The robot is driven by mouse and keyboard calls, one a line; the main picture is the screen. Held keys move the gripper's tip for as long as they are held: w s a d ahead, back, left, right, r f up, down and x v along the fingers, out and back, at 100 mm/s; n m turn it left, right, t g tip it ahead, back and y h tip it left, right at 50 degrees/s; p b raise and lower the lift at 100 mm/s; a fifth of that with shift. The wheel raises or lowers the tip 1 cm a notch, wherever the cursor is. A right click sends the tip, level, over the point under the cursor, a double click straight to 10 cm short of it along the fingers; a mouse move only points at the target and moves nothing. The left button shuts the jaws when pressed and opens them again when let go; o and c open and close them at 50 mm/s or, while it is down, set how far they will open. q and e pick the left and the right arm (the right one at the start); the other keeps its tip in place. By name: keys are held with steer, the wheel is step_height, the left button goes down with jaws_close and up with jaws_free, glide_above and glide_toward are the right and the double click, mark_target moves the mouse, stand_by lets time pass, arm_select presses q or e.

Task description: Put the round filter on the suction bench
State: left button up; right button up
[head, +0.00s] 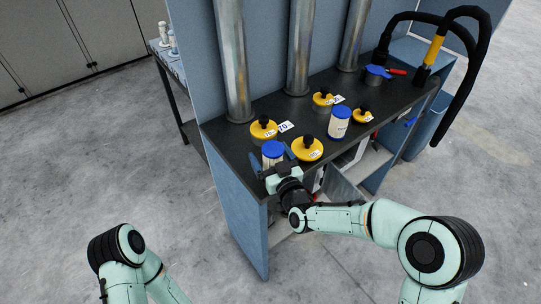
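A white round canister with a blue lid (273,152), which looks like a round filter, stands upright at the near left end of the dark bench top (228,139). My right gripper (271,158) is at this canister, its fingers spread on either side of it. The gripper looks open; contact with the canister cannot be made out. A second, similar blue-lidded canister (339,122) stands upright farther right on the bench. Metal pipes (232,60) rise from the back of the bench, which seems to be the suction bench. My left gripper is out of view; only part of that arm shows.
Several yellow discs with black knobs (308,149) lie on the bench near the canisters. A blue pan with a red handle (377,73) and a black hose (470,75) are at the far right. Another table (176,66) with small white containers stands behind left. Floor at left is clear.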

steer(key=shift+r, duration=0.25)
steer(key=b+v, duration=0.1)
steer(key=v, duration=1.1)
steer(key=s+d+f+m+g+h, duration=0.1)
steer(key=s+d+f+m+g, duration=0.15)
steer(key=f, duration=0.75)
steer(key=s+d+f+m+g+h, duration=0.1)
steer(key=s+f+g, duration=0.3)
steer(key=f, duration=0.5)
steer(key=s+d+f+m+g+h, duration=0.1)
steer(key=s+d+f+g, duration=0.15)
steer(key=f, duration=0.75)
steer(key=s+f+m+g, duration=0.2)
steer(key=s+f+g, duration=0.2)
steer(key=s, duration=0.6)
steer(key=s+d+f+m+g, duration=0.1)
steer(key=s+f+g, duration=0.3)
steer(key=s+f, duration=0.5)
steer(key=shift+s+m+g, duration=0.3)
steer(key=shift+s+m, duration=0.35)
steer(key=shift+s, duration=0.25)
steer(key=shift+d, duration=0.1)
